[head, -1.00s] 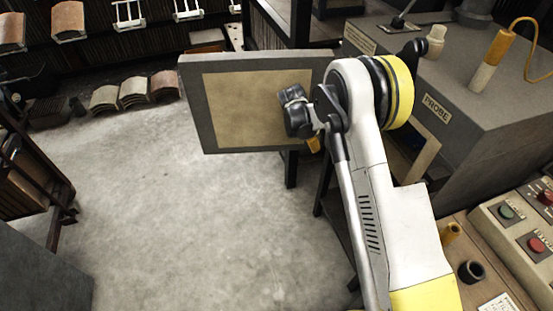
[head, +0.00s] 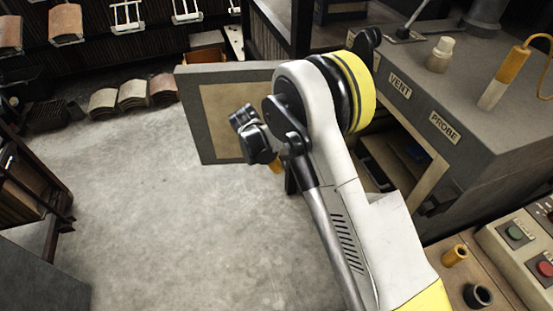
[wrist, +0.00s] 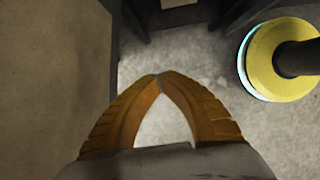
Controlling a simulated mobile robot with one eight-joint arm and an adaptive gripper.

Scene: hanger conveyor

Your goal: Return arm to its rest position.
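My white and yellow arm (head: 335,170) reaches up through the head view, in front of the open door (head: 215,85) of the grey box. My gripper (head: 277,167) is mostly hidden behind the arm's black joints, and only a bit of orange finger shows. In the wrist view my gripper (wrist: 158,76) has its two orange fingers touching at the tips, with nothing between them. It hangs above the bare floor, with the tan panel at the left of that view.
The grey box (head: 470,95) with VENT and PROBE labels stands at right, its opening showing. Curved tiles (head: 133,93) lie at the back left. The middle floor (head: 180,220) is clear.

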